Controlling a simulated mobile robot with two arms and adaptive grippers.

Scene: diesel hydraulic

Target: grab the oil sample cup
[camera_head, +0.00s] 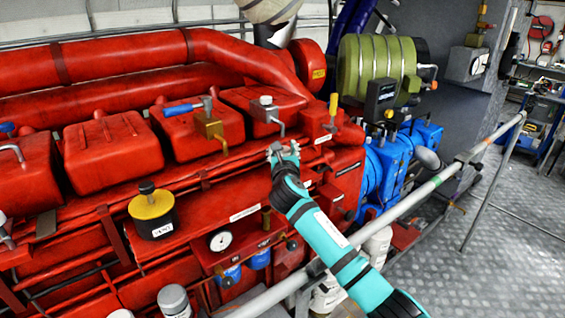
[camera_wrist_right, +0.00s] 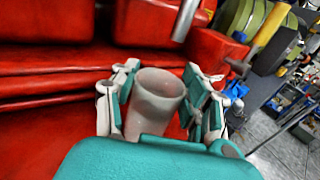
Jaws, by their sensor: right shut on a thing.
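The oil sample cup (camera_wrist_right: 158,95) is a small pale grey-beige cup, open at the top, in the middle of the right wrist view. My right gripper (camera_head: 283,152) is shut on it, with one finger on each side of the cup. The cup's lower part is hidden behind the gripper's teal body. In the head view the gripper is in front of the red engine, below its top covers, and the cup cannot be made out there. My left gripper is not in view.
The red engine (camera_head: 195,135) fills the left and middle. A grey handrail (camera_head: 400,210) crosses in front, under my right arm. A yellow-topped black canister (camera_head: 152,212) and a gauge (camera_head: 221,240) sit on the engine's near side. Blue parts (camera_head: 385,165) stand right of the gripper.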

